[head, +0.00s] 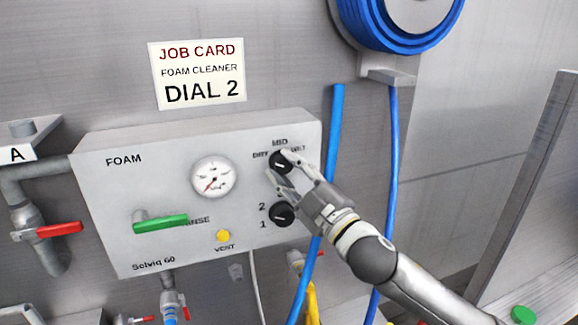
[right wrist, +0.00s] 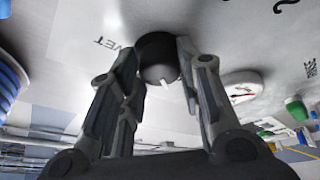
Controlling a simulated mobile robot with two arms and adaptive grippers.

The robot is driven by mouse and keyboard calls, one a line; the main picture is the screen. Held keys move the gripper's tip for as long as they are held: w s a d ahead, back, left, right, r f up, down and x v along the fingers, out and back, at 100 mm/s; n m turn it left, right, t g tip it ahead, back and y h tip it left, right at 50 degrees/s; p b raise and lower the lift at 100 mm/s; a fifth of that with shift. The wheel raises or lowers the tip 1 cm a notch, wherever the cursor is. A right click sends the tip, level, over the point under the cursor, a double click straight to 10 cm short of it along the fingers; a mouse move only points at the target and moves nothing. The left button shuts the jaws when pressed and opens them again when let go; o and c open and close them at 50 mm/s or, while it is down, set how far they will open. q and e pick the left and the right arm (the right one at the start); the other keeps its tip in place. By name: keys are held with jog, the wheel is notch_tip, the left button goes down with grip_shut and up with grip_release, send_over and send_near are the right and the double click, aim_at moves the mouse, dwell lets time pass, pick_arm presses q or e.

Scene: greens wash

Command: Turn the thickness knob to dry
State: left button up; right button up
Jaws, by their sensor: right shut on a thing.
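The thickness knob (head: 278,162) is a round black knob at the upper right of the grey FOAM panel (head: 110,220), with DRY, MID and WET printed around it. My right gripper (head: 280,167) has a finger on either side of it and is shut on it. In the right wrist view the knob (right wrist: 155,48) sits between the fingertips. A white mark on it points down in that view, roughly toward the MID side; the exact setting is hard to tell. My left gripper is not in view.
A second black knob (head: 282,214), marked 1 and 2, is close below my right gripper. A gauge (head: 213,178), green RINSE lever (head: 160,222) and yellow VENT button (head: 223,235) are left of it. A blue hose (head: 334,130) hangs just right of the panel. A job card (head: 198,74) reads DIAL 2.

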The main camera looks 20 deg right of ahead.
dwell(0.4)
jog(key=o, duration=1)
jog(key=shift+s+d+f, duration=0.2)
jog(key=shift+s+f, duration=0.1)
jog(key=shift+s, duration=0.35)
jog(key=v, duration=1)
jog(key=shift+s, duration=0.25)
jog(key=shift+d, duration=0.15)
